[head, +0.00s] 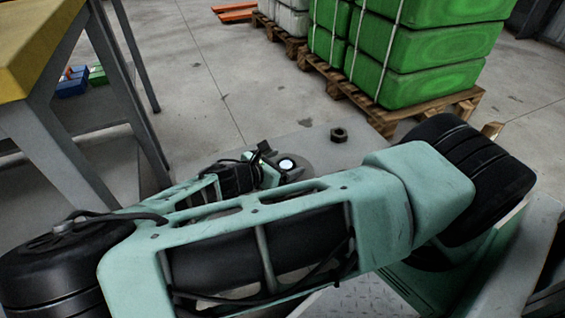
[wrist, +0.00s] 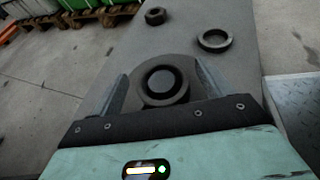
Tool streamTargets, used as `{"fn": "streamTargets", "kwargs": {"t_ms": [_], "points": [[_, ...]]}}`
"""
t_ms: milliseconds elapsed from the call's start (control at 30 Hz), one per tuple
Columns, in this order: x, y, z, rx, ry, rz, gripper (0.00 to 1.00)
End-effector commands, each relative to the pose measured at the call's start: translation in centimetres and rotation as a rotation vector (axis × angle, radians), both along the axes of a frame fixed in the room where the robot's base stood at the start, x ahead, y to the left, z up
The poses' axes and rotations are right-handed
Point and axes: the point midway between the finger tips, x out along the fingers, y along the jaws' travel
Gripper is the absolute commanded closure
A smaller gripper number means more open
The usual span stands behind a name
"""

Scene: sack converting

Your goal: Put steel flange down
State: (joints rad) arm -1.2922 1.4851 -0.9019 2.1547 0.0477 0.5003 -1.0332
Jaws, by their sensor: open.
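The steel flange (wrist: 138,92), a grey disc with a raised round hub and dark bore, lies on a grey flat surface in the wrist view. My gripper (wrist: 164,78) is open, with one finger on each side of the flange. I cannot tell whether either finger touches it. The flange's near edge is hidden by my gripper's body. In the head view my gripper (head: 275,162) is low over the same surface, and my arm hides much of that area.
A dark hex nut (wrist: 155,16) and a dark metal ring (wrist: 214,40) lie beyond the flange on the grey surface (wrist: 190,22). The nut also shows in the head view (head: 339,134). Green containers (head: 420,45) stand on a pallet behind. A yellow-topped table (head: 40,40) is at left.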

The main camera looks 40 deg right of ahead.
Motion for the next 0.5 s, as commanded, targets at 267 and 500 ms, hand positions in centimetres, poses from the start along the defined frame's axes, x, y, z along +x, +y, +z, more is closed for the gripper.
{"fn": "streamTargets", "kwargs": {"t_ms": [267,500], "points": [[-0.2,2.0,2.5,0.004,0.002,0.005,0.21],[-0.7,6.9,4.5,0.004,0.001,0.004,0.21]]}}
